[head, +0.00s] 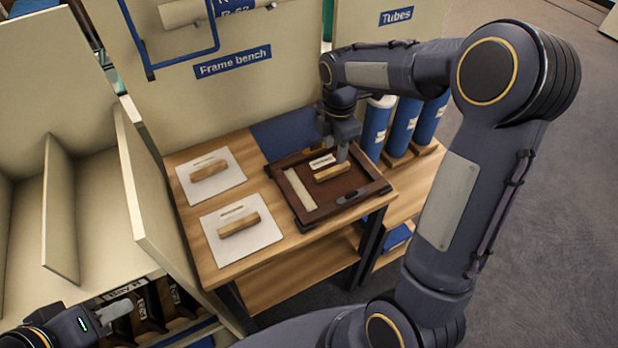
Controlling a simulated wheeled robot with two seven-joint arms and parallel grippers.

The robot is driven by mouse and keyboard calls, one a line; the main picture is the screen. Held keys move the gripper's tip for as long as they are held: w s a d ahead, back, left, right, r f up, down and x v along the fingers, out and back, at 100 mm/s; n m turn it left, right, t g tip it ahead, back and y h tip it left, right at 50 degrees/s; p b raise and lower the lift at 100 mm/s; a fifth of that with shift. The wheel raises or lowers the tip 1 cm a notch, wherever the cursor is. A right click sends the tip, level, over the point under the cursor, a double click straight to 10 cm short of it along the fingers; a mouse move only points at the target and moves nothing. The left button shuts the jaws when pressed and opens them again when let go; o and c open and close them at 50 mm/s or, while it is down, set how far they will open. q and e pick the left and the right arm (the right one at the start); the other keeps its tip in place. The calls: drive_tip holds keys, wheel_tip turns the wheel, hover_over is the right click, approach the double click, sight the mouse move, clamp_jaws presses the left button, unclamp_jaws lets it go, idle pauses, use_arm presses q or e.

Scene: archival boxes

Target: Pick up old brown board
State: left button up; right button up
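The old brown board (345,187) lies flat in a dark brown frame on the wooden bench. It carries a wooden grip block (332,173), a small white label (322,161) and, at its left side, a cream strip (300,189). My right gripper (336,154) points down over the back part of the board, just behind the grip block. Its fingers look apart; I see nothing held, and contact with the block cannot be told. My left gripper (114,311) is at the bottom left, far from the board; its finger opening is not clear.
Two white boards with wooden grips, a back one (229,164) and a front one (256,236), lie left of the frame. Blue tubes (403,125) stand right of the bench. A shelf partition (160,205) borders the bench's left. Floor is clear at right.

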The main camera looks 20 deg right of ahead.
sight(332, 169)
wheel_tip(332, 169, down, 8)
drive_tip(key=shift+r, duration=0.15)
clamp_jaws()
idle(0.4)
